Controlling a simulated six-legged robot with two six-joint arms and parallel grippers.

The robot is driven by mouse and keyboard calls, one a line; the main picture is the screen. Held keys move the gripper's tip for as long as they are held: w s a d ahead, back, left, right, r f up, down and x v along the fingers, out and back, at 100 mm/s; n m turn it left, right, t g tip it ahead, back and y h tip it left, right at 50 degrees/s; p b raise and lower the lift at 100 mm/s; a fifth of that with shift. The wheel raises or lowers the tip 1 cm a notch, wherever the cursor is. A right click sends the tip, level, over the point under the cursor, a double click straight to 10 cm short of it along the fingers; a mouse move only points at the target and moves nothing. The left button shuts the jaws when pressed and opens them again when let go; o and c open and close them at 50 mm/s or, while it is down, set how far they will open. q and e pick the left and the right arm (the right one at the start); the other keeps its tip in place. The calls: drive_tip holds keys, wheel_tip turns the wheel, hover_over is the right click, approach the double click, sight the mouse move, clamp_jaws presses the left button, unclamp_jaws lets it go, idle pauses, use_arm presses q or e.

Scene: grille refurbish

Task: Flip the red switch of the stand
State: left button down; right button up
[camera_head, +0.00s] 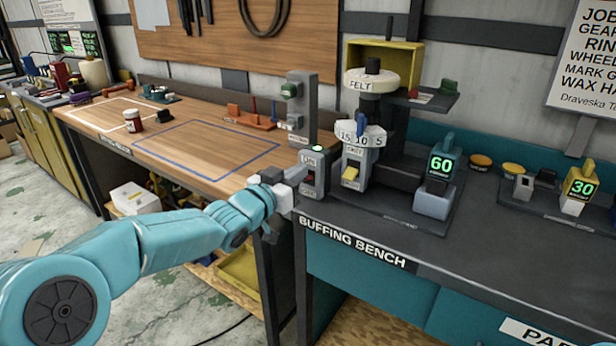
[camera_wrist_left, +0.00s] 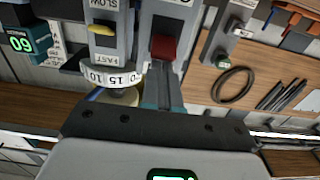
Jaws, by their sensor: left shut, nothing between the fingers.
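The stand's grey switch box (camera_head: 312,182) is on the front left corner of the buffing bench, with a green light lit on top. My left gripper (camera_head: 297,174) is shut and empty, right at the front left of the box. I cannot tell whether it touches the switch. My right gripper is not in view.
Right of the box stands a dial unit (camera_head: 361,137) with a yellow lever (camera_head: 350,173) and a felt wheel (camera_head: 371,81). A teal timer (camera_head: 440,165) reads 60. A wooden bench (camera_head: 185,125) with a red jar (camera_head: 133,121) is to the left.

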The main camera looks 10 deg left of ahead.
use_arm(q)
drive_tip(key=shift+s+a+f+b, duration=0.1)
drive_tip(key=shift+s+f+b, duration=0.1)
drive_tip(key=shift+f+b, duration=0.35)
drive_tip(key=shift+s+a+f+b, duration=0.1)
drive_tip(key=shift+s+f+b, duration=0.05)
drive_tip(key=shift+f+b, duration=0.35)
idle(0.4)
drive_tip(key=shift+r, duration=0.15)
drive_tip(key=shift+r+p, duration=0.35)
drive_tip(key=shift+p, duration=0.05)
drive_tip(key=b+v, duration=0.2)
drive_tip(key=v, duration=0.7)
idle(0.6)
